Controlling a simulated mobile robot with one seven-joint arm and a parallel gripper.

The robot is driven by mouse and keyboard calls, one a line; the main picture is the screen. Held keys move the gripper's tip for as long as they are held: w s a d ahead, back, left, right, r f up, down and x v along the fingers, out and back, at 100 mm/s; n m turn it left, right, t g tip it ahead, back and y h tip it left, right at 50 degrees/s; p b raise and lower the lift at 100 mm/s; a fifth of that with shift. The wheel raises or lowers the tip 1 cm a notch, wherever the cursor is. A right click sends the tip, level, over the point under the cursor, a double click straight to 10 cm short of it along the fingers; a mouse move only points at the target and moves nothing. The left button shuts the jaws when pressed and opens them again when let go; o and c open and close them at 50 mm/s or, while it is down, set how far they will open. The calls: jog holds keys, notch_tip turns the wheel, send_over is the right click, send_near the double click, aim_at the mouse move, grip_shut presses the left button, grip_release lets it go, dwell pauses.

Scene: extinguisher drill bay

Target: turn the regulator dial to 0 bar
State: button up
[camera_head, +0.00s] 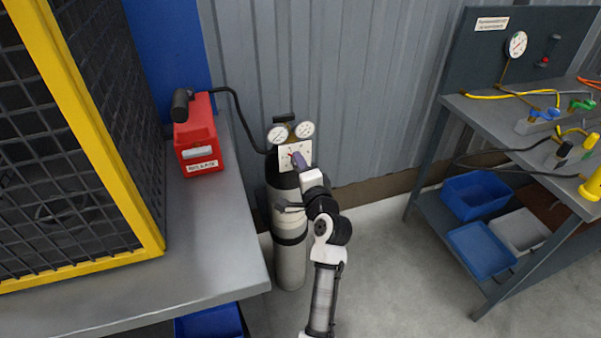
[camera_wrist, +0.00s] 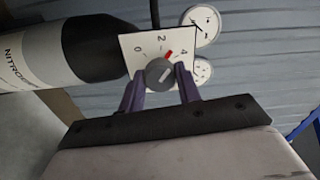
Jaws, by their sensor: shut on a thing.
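The regulator dial (camera_wrist: 159,73) is a dark grey round knob on a white square plate (camera_wrist: 130,50) marked 0, 2 and 4. A red mark at the knob's upper right edge lies between the 2 and the 4. My gripper (camera_wrist: 161,80) has its two purple fingers on either side of the knob and is shut on it. In the head view my gripper (camera_head: 297,160) reaches the white plate (camera_head: 285,152) on the regulator and hides part of it. The grey nitrogen cylinder (camera_head: 290,262) with a black shoulder stands upright below.
Two round gauges (camera_head: 277,134) sit above the plate. A black hose runs from the regulator to a red box (camera_head: 200,140) on the left bench (camera_head: 215,255), beside a yellow-framed cage (camera_head: 95,130). A workbench (camera_head: 480,115) stands at right. Floor between is clear.

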jog(key=shift+n+b, duration=5.95)
jog(key=shift+n, duration=2.25)
jog(key=shift+r, duration=0.1)
jog(key=o, duration=1)
jog(key=shift+c, duration=0.2)
jog(key=b+v, duration=0.1)
jog(key=v, duration=1.2)
jog(key=shift+s+b, duration=0.3)
jog(key=shift+s, duration=0.05)
